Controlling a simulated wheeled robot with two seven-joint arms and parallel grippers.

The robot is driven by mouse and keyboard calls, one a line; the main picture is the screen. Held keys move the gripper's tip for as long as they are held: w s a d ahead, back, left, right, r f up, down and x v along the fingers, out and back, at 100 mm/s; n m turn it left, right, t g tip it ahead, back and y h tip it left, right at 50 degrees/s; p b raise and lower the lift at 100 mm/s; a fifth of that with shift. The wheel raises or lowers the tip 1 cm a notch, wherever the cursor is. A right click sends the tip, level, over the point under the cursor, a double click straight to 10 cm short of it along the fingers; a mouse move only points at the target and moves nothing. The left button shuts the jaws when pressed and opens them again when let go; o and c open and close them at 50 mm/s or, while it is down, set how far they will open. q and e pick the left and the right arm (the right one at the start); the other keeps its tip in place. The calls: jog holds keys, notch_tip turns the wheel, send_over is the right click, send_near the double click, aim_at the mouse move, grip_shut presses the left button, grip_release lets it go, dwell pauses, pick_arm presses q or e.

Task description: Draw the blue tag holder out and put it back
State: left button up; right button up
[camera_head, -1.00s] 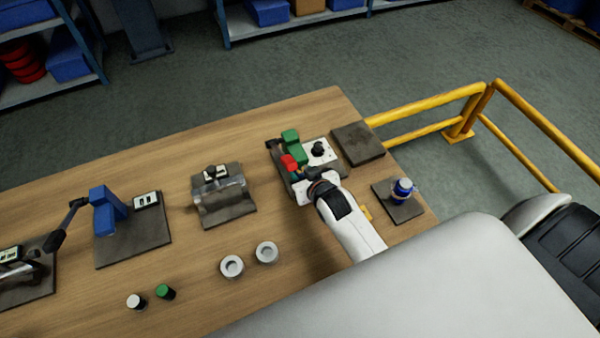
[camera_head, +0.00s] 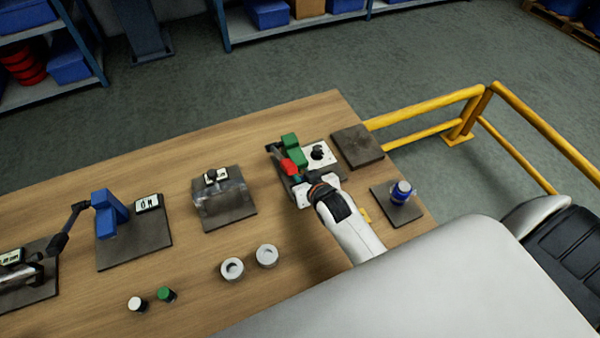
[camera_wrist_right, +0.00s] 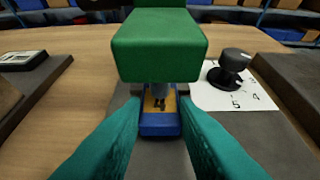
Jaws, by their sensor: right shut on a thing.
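The blue tag holder (camera_wrist_right: 160,124) shows in the right wrist view, with a yellow-orange face and dark marks. It sits low under the overhanging green block (camera_wrist_right: 160,45), in front of a grey shaft. My right gripper (camera_wrist_right: 160,140) has its teal fingers on either side of the holder and is shut on it. In the head view the right gripper (camera_head: 301,181) is at the near side of the fixture with the green block (camera_head: 291,142) and a red part (camera_head: 288,166). The holder cannot be made out there. My left gripper is not in view.
A black knob (camera_wrist_right: 231,66) stands on a white numbered plate right of the green block. A bare dark plate (camera_head: 357,146) and a blue-and-white item (camera_head: 401,190) lie further right. Yellow rails (camera_head: 430,108) border the table.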

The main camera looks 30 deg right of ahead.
jog(key=shift+s, duration=0.15)
jog(key=shift+s+p, duration=0.45)
jog(key=shift+s, duration=0.15)
jog(key=shift+s+a+p, duration=0.2)
jog(key=shift+s+p, duration=1.05)
jog(key=shift+s, duration=1.5)
jog(key=shift+r+p, duration=2.55)
jog(key=shift+p, duration=0.15)
